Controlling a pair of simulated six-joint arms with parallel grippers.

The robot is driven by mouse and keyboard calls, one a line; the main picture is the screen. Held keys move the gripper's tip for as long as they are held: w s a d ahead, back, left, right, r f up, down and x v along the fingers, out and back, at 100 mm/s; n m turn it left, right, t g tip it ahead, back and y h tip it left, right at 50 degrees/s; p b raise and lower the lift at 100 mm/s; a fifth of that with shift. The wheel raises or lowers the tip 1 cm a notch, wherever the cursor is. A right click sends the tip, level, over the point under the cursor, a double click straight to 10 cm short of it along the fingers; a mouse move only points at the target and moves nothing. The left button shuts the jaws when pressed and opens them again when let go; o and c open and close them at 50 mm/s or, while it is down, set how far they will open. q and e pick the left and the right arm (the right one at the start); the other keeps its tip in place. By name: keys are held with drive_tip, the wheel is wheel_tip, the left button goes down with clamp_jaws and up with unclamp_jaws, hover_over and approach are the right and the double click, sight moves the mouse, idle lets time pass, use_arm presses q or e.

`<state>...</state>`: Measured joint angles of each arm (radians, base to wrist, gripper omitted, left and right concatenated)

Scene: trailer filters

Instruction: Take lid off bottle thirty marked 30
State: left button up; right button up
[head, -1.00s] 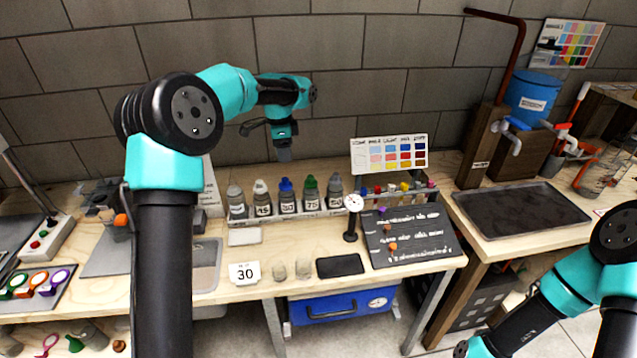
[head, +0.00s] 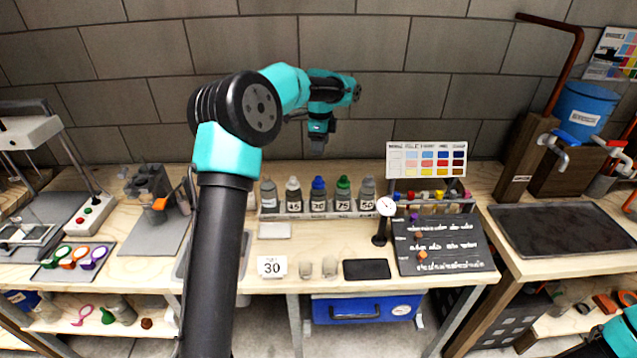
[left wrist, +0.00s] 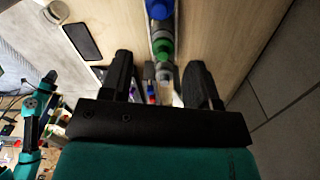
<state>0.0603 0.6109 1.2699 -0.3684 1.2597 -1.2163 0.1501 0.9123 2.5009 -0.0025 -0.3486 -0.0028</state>
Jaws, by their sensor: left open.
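The bottle marked 30 (head: 318,200) is a grey bottle with a blue lid (head: 318,183). It stands upright in the middle of a row of bottles in a rack at the back of the bench. The blue lid also shows at the top edge of the left wrist view (left wrist: 158,9). My left gripper (head: 317,142) is above and apart from that lid in the head view. In the left wrist view its two black fingers (left wrist: 166,85) are spread with nothing held, and a green lid lies just beyond them. My right gripper is out of view; only part of my right arm shows.
Green-lidded bottle 75 (head: 342,200) and white-lidded bottle 45 (head: 293,200) stand close on either side. A dial gauge (head: 386,207) stands front right of the rack. The SET 30 card (head: 272,267) and a black pad (head: 367,269) lie near the front edge.

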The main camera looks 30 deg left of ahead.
use_arm(q)
hover_over(318, 177)
drive_tip(key=f, duration=0.7)
drive_tip(key=shift+d+f, duration=0.3)
drive_tip(key=shift+f, duration=0.1)
drive_tip(key=shift+f, duration=0.1)
drive_tip(key=shift+s+a+f, duration=0.1)
drive_tip(key=shift+a+f, duration=0.05)
drive_tip(key=shift+f, duration=1.1)
drive_tip(key=shift+a+f, duration=0.1)
drive_tip(key=shift+f, duration=1.15)
drive_tip(key=shift+c, duration=0.5)
drive_tip(key=c, duration=0.7)
drive_tip(key=shift+r, duration=0.2)
